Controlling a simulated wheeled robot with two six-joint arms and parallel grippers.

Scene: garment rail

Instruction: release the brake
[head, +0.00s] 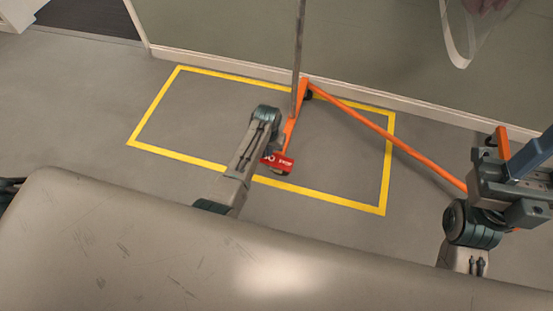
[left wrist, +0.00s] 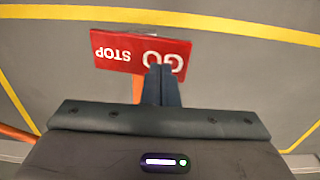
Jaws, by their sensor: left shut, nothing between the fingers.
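The brake pedal is a red plate (head: 278,161) with white lettering, low on the orange foot of the garment rail. In the left wrist view the plate (left wrist: 115,52) reads GO and STOP, upside down. My left gripper (left wrist: 158,72) is shut and empty. Its dark fingertips overlap the edge of the GO half; I cannot tell whether they touch it. In the head view, my left forearm covers part of the plate and hides the fingers. My right gripper (head: 530,155) is at the right edge, away from the plate, and its jaw opening is unclear.
The rail's upright (head: 299,50) rises from its orange base bar (head: 390,137), which runs right toward my right arm. A yellow floor outline (head: 160,152) surrounds the plate. A wall with skirting (head: 220,62) stands behind. A clear hanging item (head: 459,40) shows at upper right.

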